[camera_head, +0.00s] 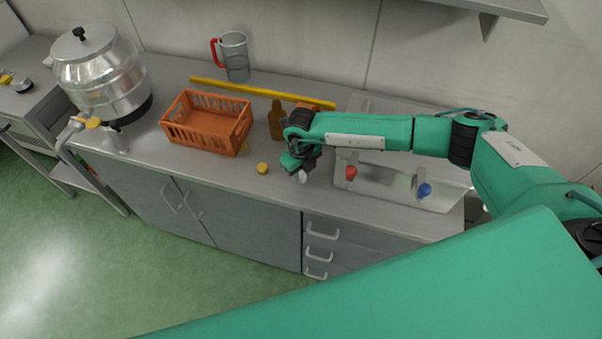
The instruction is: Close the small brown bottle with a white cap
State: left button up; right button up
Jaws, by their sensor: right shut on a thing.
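A small brown bottle (276,122) stands upright on the metal counter, just right of the orange crate. Its narrow top shows at this size, but I cannot make out the rim. My right gripper (301,174) is in front of the bottle and a little to its right, low over the counter and pointing down. It is shut on a small white thing, which looks like the white cap (303,178) and shows at the fingertips. The fingers hide part of it. My left gripper is not in view.
A slotted orange crate (207,124) stands left of the bottle. A yellow cap (262,168) lies near the front edge. A yellow bar (235,88), a jug (235,57) and a steel vessel (100,75) are behind and left. A sink (395,188) is right.

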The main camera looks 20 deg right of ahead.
aim_at(301, 175)
notch_tip(301, 175, up, 20)
jog(key=b, duration=0.6)
